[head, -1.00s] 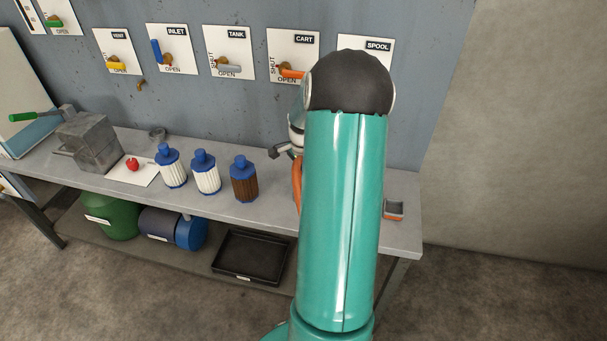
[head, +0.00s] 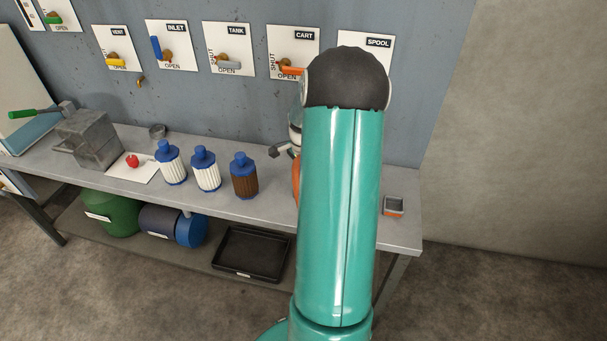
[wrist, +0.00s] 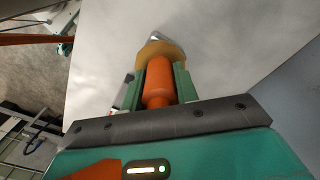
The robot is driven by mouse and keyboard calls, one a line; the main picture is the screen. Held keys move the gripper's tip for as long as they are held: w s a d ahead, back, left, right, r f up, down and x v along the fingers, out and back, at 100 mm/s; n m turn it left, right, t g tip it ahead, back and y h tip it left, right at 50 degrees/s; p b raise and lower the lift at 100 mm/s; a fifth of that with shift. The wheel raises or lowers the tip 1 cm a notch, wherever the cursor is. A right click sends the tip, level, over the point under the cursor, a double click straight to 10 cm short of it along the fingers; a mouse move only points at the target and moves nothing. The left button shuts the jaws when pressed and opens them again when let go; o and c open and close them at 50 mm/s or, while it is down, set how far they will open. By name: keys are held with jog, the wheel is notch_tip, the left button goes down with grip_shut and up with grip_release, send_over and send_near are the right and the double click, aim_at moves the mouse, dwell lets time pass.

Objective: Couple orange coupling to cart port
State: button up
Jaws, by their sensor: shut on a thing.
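In the wrist view my gripper (wrist: 160,84) is shut on the orange coupling (wrist: 158,92), with a green finger on each side of it. A brass-coloured round piece (wrist: 160,49) lies at the far end of the coupling, with a small grey tip beyond; I cannot tell whether this is the cart port or whether the two are joined. In the head view the CART plate (head: 286,42) is on the wall, with an orange lever (head: 290,70) partly behind my arm. My arm hides the coupling there. A piece of orange hose (head: 296,177) shows beside the arm.
The grey bench (head: 270,208) carries several blue-capped filters, including a brown one (head: 244,178), left of my arm. A small orange-and-grey tray (head: 393,206) is at the right end. The SPOOL plate (head: 378,45) is right of CART. A black tray (head: 250,250) sits below.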

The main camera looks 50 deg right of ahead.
jog(key=shift+f, duration=0.1)
jog(key=o, duration=1)
jog(key=shift+o, duration=0.2)
notch_tip(320, 180, up, 14)
dwell(0.5)
